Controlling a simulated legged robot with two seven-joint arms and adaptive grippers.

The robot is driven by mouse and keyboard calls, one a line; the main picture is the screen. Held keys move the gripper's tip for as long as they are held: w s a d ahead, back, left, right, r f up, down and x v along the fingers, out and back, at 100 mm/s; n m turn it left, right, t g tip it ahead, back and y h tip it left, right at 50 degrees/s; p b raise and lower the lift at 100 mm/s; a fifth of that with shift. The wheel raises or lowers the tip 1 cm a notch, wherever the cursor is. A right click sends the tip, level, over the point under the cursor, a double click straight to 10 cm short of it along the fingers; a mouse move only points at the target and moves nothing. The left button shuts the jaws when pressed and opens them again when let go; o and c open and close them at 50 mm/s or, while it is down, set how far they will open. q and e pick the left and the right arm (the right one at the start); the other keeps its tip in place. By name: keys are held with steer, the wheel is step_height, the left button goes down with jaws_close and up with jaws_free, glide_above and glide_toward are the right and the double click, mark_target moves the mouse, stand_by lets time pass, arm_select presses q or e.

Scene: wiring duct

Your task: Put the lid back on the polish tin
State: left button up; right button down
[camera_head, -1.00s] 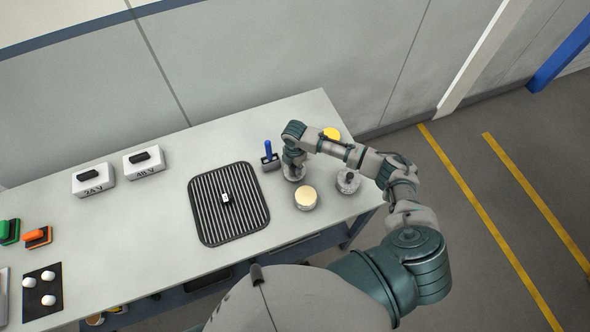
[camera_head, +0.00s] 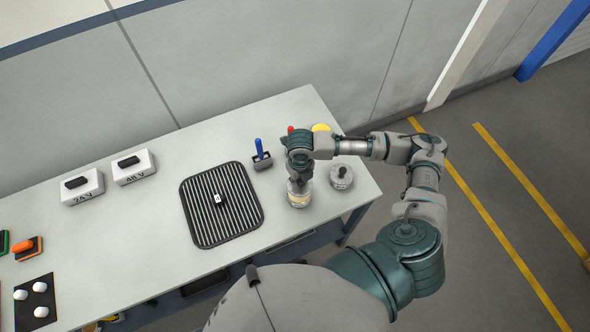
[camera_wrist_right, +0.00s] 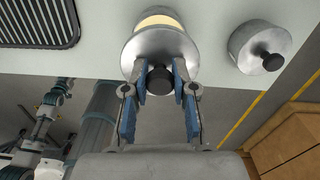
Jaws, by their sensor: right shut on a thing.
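The open polish tin (camera_head: 298,201) stands near the right part of the bench, with its cream contents (camera_wrist_right: 158,20) partly showing past the lid in the right wrist view. My right gripper (camera_wrist_right: 160,78) is shut on the dark knob of the round silver lid (camera_wrist_right: 158,48). In the head view, my right gripper (camera_head: 299,182) is right over the tin and hides much of the lid and tin top. I cannot tell whether the lid touches the rim. My left gripper is not in view.
A silver container with a dark knob (camera_head: 341,177) stands close to the right. A blue-handled tool in a dark holder (camera_head: 262,158) and a yellow round thing (camera_head: 320,127) are behind. A ribbed black mat (camera_head: 221,204) lies left. The bench's front edge is near.

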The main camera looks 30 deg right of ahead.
mark_target(299, 185)
steer(key=shift+f+b, duration=2.2)
steer(key=shift+b, duration=0.45)
steer(key=shift+f, duration=1)
steer(key=shift+r+p, duration=0.15)
steer(key=shift+p, duration=0.7)
steer(key=shift+a+f+p, duration=0.1)
steer(key=shift+f+p, duration=0.1)
steer(key=shift+p, duration=0.8)
steer(key=shift+c, duration=1.8)
jaws_free()
step_height(299, 185, up, 5)
steer(key=p, duration=0.5)
steer(key=shift+p, duration=0.4)
steer(key=shift+r+p, duration=0.5)
steer(key=shift+r, duration=0.5)
